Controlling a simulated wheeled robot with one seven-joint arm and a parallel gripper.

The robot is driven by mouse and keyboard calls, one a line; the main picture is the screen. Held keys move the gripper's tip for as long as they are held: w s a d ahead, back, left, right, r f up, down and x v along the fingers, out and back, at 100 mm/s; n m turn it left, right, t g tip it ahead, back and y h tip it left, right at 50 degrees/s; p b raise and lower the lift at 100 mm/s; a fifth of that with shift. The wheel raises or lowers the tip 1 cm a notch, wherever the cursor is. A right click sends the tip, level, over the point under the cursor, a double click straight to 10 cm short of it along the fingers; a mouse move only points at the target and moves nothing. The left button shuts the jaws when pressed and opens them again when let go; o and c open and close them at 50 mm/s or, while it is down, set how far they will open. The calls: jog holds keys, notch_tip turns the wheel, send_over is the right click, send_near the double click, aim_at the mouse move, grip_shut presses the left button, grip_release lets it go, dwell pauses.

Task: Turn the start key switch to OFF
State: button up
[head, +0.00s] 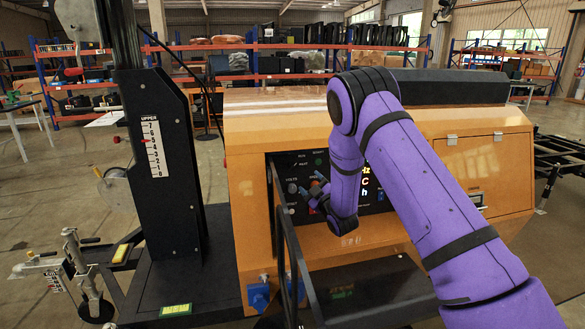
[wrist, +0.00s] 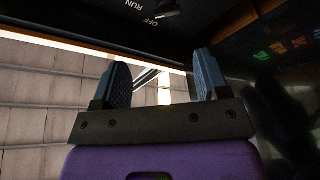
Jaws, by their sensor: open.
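The dark control panel (head: 291,172) is set in the front of the orange light tower body. In the wrist view, upside-down RUN and OFF lettering shows on the panel (wrist: 110,14) at the top edge. A small dark knob (wrist: 168,13), seemingly the start key switch, is beside the OFF lettering and partly cut off by the frame. Its exact setting cannot be told. My gripper (wrist: 162,68) is open and empty, its two fingers apart from the knob. In the head view my gripper (head: 316,194) is close in front of the panel, and I cannot make out the switch there.
A black rail (head: 287,235) stands in front of the panel, close to my arm. A black mast column (head: 155,150) rises to the left. An orange housing (head: 270,115) surrounds the panel. Shelves (head: 270,75) stand far behind. Open floor (head: 35,205) shows at left.

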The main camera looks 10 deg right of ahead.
aim_at(293, 167)
jog(key=shift+n, duration=0.3)
jog(key=x, duration=0.7)
jog(key=f+x, duration=0.1)
jog(key=x, duration=0.2)
jog(key=shift+w+a, duration=0.4)
jog(key=shift+w, duration=0.05)
jog(key=shift+y, duration=0.4)
jog(key=c, duration=0.9)
